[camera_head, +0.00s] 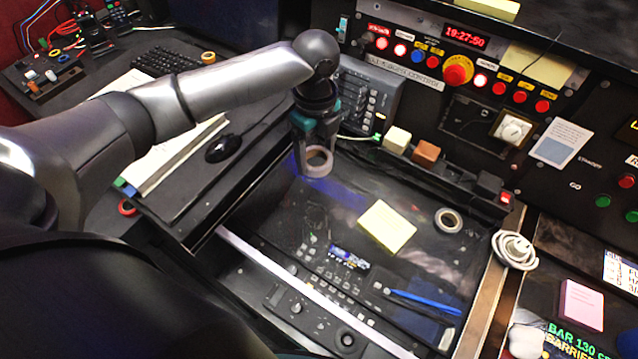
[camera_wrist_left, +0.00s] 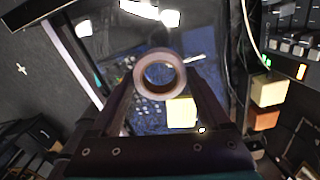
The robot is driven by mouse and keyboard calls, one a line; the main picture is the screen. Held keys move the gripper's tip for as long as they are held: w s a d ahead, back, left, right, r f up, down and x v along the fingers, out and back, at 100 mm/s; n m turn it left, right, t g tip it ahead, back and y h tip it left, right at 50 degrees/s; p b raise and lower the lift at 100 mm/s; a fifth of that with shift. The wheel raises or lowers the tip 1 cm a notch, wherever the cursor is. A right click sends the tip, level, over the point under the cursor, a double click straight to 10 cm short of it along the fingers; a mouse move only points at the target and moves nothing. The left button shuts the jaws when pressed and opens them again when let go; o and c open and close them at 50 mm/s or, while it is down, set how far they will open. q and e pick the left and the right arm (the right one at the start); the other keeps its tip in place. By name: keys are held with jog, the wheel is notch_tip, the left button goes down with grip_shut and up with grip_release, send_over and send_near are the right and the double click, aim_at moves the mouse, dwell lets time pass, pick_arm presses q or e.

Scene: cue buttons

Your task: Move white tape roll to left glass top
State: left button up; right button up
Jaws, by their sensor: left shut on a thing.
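The white tape roll (camera_head: 317,169) is at the far left part of the dark glass top (camera_head: 352,183). My left gripper (camera_head: 316,150) is shut on this roll from above. In the left wrist view the roll (camera_wrist_left: 160,91) sits between the two fingertips (camera_wrist_left: 160,78), its hole facing the camera. Whether the roll touches the glass or hangs just above it I cannot tell. My right gripper is not in view.
On the glass lie a yellow note pad (camera_head: 387,227), a grey tape roll (camera_head: 448,220), a blue-labelled item (camera_head: 349,257) and a blue pen (camera_head: 425,302). White and orange blocks (camera_head: 397,139) stand along its back edge. A coiled white cable (camera_head: 513,250) lies at right.

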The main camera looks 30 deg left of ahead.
aim_at(317, 193)
pick_arm(q)
notch_tip(317, 193, down, 10)
jog(key=shift+f+b, duration=0.15)
jog(key=shift+b, duration=0.5)
jog(key=shift+f, duration=0.2)
jog(key=o, duration=1.2)
notch_tip(317, 193, up, 12)
jog(key=shift+r+p, duration=0.2)
jog(key=shift+p, duration=0.55)
